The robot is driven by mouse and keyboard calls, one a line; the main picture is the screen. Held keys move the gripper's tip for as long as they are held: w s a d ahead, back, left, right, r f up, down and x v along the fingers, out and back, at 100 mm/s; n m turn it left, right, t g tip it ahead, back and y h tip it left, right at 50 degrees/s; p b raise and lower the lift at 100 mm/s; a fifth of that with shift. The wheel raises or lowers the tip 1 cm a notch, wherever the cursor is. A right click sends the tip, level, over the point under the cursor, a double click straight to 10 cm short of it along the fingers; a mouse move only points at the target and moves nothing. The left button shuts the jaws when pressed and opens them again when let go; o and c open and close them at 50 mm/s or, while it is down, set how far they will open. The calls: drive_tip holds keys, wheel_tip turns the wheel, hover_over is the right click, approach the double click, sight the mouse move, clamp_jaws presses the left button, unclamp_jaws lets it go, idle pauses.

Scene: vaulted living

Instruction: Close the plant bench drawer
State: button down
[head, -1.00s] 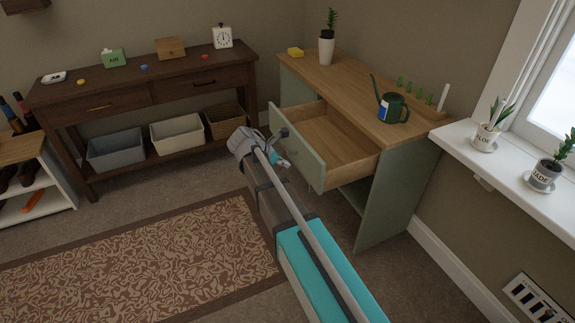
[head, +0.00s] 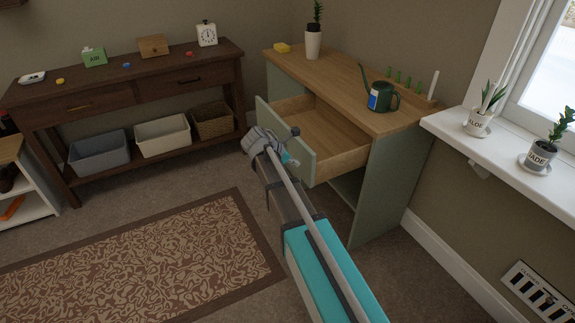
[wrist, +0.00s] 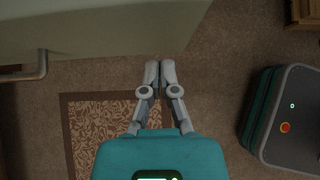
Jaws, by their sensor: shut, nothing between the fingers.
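The plant bench (head: 345,75) has a wood top and pale green sides. Its drawer (head: 325,135) is pulled well out, with its bare wood inside showing. The pale green drawer front (head: 283,138) faces my arm. In the wrist view the pale green panel (wrist: 100,28) fills the upper left, with a metal bar handle (wrist: 30,72) on it. My gripper (wrist: 160,72) is shut and empty, its fingertips by the panel's lower edge, toward its right end. I cannot tell whether they touch it. In the head view my arm hides the fingers.
On the bench stand a green watering can (head: 383,97), a potted plant (head: 313,40) and a yellow sponge (head: 283,48). A dark console table (head: 130,90) with bins stands at left. A patterned rug (head: 140,265) lies on open floor. A windowsill (head: 500,150) with pots juts out at right.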

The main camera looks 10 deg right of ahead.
drive_tip(key=shift+w+d, duration=0.2)
drive_tip(key=shift+d, duration=0.35)
drive_tip(key=shift+w+d, duration=0.15)
drive_tip(key=shift+d, duration=0.4)
drive_tip(key=shift+w, duration=0.1)
